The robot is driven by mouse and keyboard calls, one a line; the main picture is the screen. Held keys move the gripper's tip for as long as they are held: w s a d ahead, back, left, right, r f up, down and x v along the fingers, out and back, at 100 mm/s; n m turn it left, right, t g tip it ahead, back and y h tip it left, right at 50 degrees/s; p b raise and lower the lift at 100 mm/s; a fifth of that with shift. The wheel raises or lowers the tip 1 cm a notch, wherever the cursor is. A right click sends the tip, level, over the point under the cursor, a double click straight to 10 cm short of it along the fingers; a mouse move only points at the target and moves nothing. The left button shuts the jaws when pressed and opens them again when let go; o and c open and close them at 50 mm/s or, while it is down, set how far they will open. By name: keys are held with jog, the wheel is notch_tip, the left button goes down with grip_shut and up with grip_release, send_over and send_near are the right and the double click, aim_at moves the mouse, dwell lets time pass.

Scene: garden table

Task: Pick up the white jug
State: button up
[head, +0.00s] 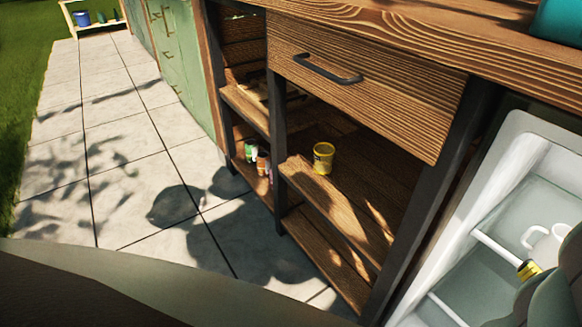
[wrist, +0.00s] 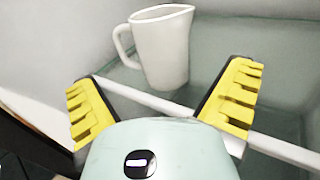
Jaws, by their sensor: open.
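The white jug (wrist: 163,50) stands upright on a glass shelf, with its handle to the left in the wrist view. In the head view the jug (head: 546,245) shows at the lower right inside an open white fridge-like compartment, partly hidden by my arm. My gripper (wrist: 165,105) is open, with yellow ribbed fingers spread to either side. The jug is beyond the fingertips, seen between them, and does not appear to be held. One yellow finger (head: 528,270) shows in the head view just left of and below the jug.
The glass shelf (wrist: 215,85) has a white front bar (wrist: 285,150) that crosses below the jug. The white compartment wall (head: 470,210) is left of the gripper. A wooden cabinet (head: 370,85) with a drawer and a yellow cup (head: 323,158) stands beside it. Paving lies clear at left.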

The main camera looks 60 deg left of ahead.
aim_at(544, 253)
jog(key=b+x, duration=0.2)
jog(key=x, duration=0.3)
jog(key=shift+w+a+r, duration=0.1)
jog(key=shift+w+r, duration=0.05)
jog(key=shift+w, duration=0.2)
jog(key=shift+c, duration=0.3)
jog(key=c, duration=1.3)
